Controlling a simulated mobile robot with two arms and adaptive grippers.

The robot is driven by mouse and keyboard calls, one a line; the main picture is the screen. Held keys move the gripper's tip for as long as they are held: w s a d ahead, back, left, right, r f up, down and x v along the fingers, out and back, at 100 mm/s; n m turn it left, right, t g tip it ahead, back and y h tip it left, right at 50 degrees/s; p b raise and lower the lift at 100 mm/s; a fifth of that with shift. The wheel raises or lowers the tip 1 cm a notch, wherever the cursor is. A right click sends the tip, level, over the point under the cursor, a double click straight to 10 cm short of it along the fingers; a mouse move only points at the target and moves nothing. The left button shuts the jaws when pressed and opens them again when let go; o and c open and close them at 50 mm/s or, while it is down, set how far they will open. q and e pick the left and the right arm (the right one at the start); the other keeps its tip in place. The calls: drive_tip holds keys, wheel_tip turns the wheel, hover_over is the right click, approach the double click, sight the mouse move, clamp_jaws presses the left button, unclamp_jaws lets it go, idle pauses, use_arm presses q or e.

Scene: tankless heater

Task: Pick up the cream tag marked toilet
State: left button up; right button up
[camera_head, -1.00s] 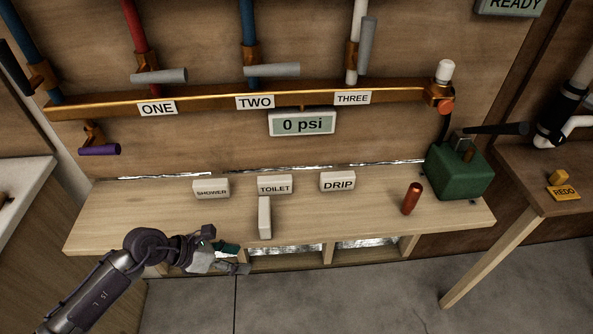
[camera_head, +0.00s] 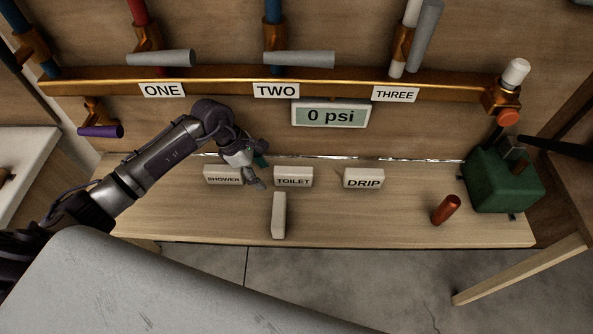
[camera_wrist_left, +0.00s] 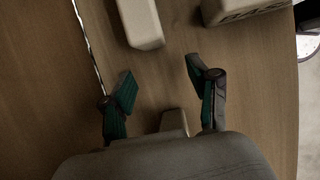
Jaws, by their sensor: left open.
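The cream tag marked TOILET (camera_head: 293,178) stands on the wooden shelf (camera_head: 340,222), between the tags marked SHOWER (camera_head: 222,175) and DRIP (camera_head: 363,179). My left gripper (camera_head: 259,172) is open and empty, just left of the TOILET tag and partly over the SHOWER tag's right end. In the left wrist view, the two fingers (camera_wrist_left: 160,82) are spread. A cream block (camera_wrist_left: 142,24), apparently the TOILET tag, lies ahead of them, apart from both. Its lettering does not show there. My right gripper is not in view.
A copper-coloured cylinder (camera_head: 446,209) and a green pump box (camera_head: 502,183) are at the right. The brass manifold (camera_head: 230,86) and gauge (camera_head: 331,115) are above. Shelf room is clear right of the pale block.

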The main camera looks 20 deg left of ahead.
sight(297, 176)
use_arm(q)
drive_tip(key=d, duration=0.2)
drive_tip(key=w+d, duration=0.1)
drive_tip(key=d, duration=0.1)
drive_tip(key=shift+r+p, duration=0.1)
drive_tip(key=shift+p, duration=0.25)
drive_tip(key=d, duration=0.1)
drive_tip(key=w+d+p, duration=0.1)
drive_tip(key=d, duration=0.3)
drive_tip(key=shift+w+d+f+p, duration=0.15)
drive_tip(key=shift+w+f+p, duration=0.15)
drive_tip(key=shift+f+p, duration=0.1)
drive_tip(key=shift+f, duration=0.25)
drive_tip(key=shift+f+b, duration=0.25)
drive_tip(key=shift+b, duration=0.15)
clamp_jaws()
drive_tip(key=shift+r, duration=0.1)
